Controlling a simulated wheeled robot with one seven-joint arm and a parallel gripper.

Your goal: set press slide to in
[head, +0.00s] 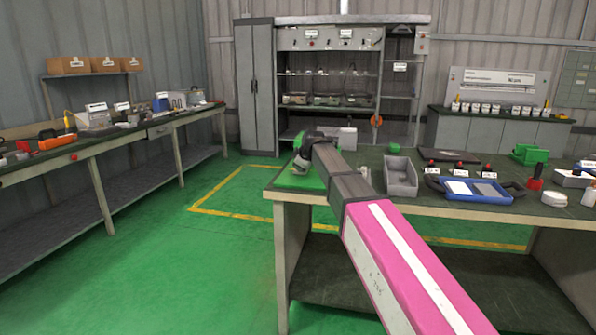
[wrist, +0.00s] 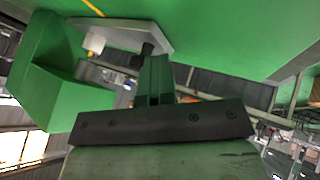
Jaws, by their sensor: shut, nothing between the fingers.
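A bright green fixture (head: 296,180), which looks like the press, sits at the near left corner of the workbench, mostly hidden behind my arm. In the wrist view, a green block (wrist: 45,70) fills the left side, and a grey plate (wrist: 130,30) with a small pale knob (wrist: 95,42) shows at the top. I cannot tell for sure which part is the slide. My gripper (head: 300,162) is at the fixture. In the wrist view, my gripper (wrist: 152,62) is shut and empty, its fingertips close to the grey plate; I cannot tell whether they touch it.
On the workbench (head: 290,196), a grey bin (head: 401,177) stands right of my arm, then a blue tray (head: 475,190) and several small items. A side bench (head: 120,135) is at left, a shelf unit (head: 330,70) at the back. Green floor between is clear.

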